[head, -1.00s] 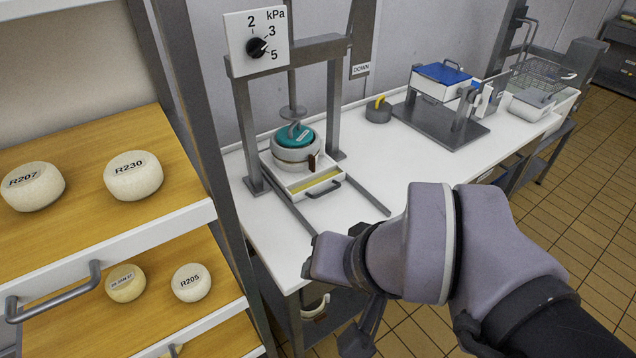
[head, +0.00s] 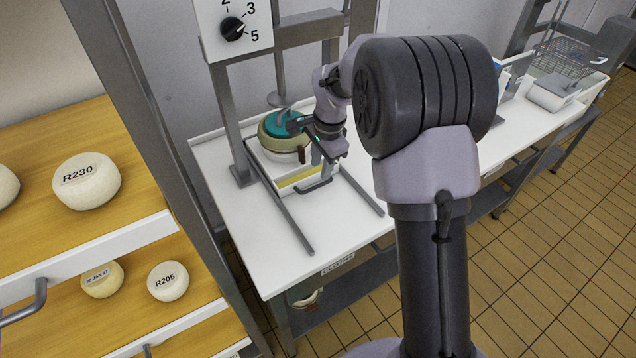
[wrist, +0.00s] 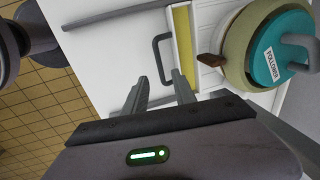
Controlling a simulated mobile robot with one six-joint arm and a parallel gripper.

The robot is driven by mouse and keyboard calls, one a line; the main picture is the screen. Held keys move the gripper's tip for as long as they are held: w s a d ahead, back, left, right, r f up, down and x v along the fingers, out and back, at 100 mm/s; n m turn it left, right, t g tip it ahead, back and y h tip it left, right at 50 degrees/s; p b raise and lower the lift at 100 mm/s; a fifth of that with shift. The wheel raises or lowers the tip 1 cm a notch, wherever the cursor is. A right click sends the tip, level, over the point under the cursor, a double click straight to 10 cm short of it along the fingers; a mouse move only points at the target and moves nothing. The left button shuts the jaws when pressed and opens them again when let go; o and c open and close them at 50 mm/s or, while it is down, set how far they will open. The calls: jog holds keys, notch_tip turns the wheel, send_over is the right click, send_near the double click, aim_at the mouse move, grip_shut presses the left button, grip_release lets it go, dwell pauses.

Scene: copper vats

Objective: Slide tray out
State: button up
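The white tray (head: 297,179) with a yellow front strip sits on rails in the press; it also shows in the wrist view (wrist: 183,42). Its dark bar handle (head: 314,187) is on the front and also shows in the wrist view (wrist: 157,52). A mould with a teal lid labelled FOLLOWER (wrist: 280,50) and a brown tab stands in the tray. In the wrist view my gripper (wrist: 164,84) is open and empty, its fingers pointing towards the handle end. In the head view my gripper (head: 322,170) is above the handle, partly hidden by my wrist.
Two rails (head: 283,212) run forward from the press over the white table (head: 240,225). A shelf (head: 140,230) with cheeses stands at the left. The press plunger (head: 278,98) hangs over the mould. A wire basket (head: 570,58) is at the far right.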

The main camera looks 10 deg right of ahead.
aim_at(318, 185)
jog(key=f, duration=0.2)
jog(key=f+b, duration=0.1)
jog(key=f, duration=0.1)
jog(key=w+f+b, duration=0.1)
jog(key=f, duration=0.2)
jog(key=shift+w+a, duration=0.1)
jog(key=shift+a, duration=0.15)
jog(key=shift+c, duration=0.4)
grip_shut()
dwell(0.5)
